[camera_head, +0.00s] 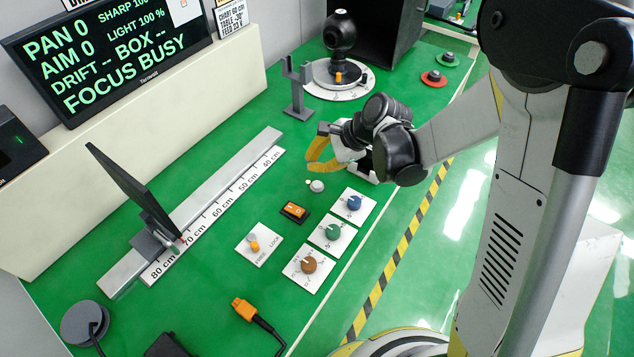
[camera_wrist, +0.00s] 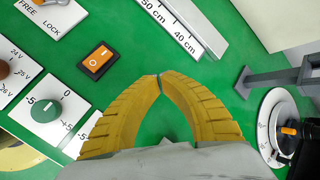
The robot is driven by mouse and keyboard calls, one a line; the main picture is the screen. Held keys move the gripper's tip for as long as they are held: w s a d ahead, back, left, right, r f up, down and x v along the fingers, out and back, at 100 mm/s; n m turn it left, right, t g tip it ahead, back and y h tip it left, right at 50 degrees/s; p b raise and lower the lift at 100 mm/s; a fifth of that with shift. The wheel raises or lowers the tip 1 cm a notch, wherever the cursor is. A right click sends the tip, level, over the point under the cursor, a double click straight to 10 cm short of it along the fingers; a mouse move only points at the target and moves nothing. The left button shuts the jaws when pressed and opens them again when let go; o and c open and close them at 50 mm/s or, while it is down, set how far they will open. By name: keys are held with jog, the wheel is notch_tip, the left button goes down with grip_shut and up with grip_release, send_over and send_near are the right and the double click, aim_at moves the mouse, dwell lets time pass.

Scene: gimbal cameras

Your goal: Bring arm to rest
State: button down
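My gripper (camera_head: 312,158) is at the end of my bent arm, above the green bench near the white plates with knobs. Its yellow fingers show in the wrist view (camera_wrist: 159,81) with their tips together and nothing between them. A small round white knob (camera_head: 317,186) lies just below the gripper in the head view; it cannot be made out in the wrist view. The orange rocker switch (camera_head: 294,211) is a little in front, and in the wrist view (camera_wrist: 97,60) it is left of the fingertips.
Blue (camera_head: 354,203), green (camera_head: 333,231) and brown (camera_head: 309,264) knobs sit on white plates. A grey post (camera_head: 298,90) and a camera on a round dial (camera_head: 340,78) stand behind. A screen on a rail (camera_head: 140,195) stands left. Bare green bench lies between.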

dwell(0.4)
jog(key=s+d+r+n+t+h, duration=0.3)
jog(key=s+d+r+n+h, duration=0.3)
jog(key=s+d+r+n, duration=0.8)
jog(key=s+d+r, duration=0.1)
jog(key=s+d, duration=0.1)
jog(key=s, duration=0.2)
jog(key=shift+s+d+r+n+t+h, duration=0.15)
jog(key=shift+s+r+n+t+h, duration=0.15)
jog(key=shift+t, duration=0.1)
